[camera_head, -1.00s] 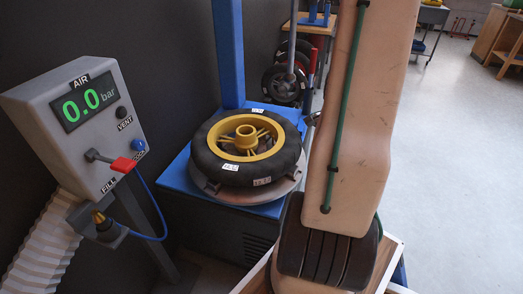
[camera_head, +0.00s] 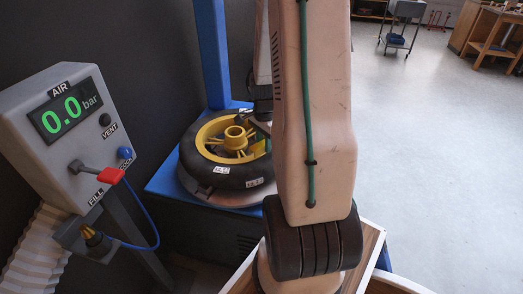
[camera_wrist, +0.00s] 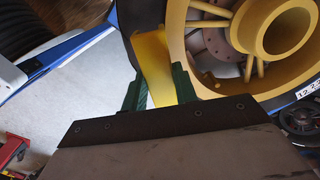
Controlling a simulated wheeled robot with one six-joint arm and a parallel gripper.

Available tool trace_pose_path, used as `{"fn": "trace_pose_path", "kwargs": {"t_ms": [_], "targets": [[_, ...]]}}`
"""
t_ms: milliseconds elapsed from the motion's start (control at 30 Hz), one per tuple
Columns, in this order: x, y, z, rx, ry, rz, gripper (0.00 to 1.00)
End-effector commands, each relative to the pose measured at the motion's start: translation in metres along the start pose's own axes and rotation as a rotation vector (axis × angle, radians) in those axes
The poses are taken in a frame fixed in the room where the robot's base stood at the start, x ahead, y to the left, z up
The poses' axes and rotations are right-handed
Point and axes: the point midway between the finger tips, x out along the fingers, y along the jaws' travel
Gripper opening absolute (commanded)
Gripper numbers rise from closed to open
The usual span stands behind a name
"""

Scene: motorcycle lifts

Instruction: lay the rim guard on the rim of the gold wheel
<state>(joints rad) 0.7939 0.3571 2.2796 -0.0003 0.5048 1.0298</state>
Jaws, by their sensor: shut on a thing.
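The gold wheel (camera_head: 231,139) lies flat with its black tyre (camera_head: 238,176) on the round plate of a blue machine. It fills the upper right of the wrist view (camera_wrist: 189,40). My gripper (camera_wrist: 160,92) has green fingers, shut on a yellow strip, the rim guard (camera_wrist: 154,62). The guard overlaps the black tyre just left of the gold rim in the wrist view; I cannot tell whether it touches. In the head view my gripper (camera_head: 262,127) is over the wheel's right side, mostly hidden by my arm, and the guard cannot be made out.
A grey air box (camera_head: 70,130) with a red lever (camera_head: 111,175) and blue hose stands at the left. A blue post (camera_head: 213,55) rises behind the wheel. A wooden-edged box (camera_head: 370,250) is at the front, below my arm. The floor (camera_head: 440,150) at right is clear.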

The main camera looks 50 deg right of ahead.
Motion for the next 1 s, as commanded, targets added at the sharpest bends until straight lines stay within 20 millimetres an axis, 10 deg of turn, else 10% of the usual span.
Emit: {"fn": "trace_pose_path", "kwargs": {"t_ms": [667,700,767,1000], "targets": [[0.038,-0.005,0.007,-0.002,-0.001,0.001,0.07],[0.039,-0.005,0.007,-0.002,0.0,0.0,0.31],[0.039,-0.005,0.007,-0.002,0.0,0.0,0.48],[0.039,-0.005,0.007,-0.002,0.0,0.0,0.5]]}}
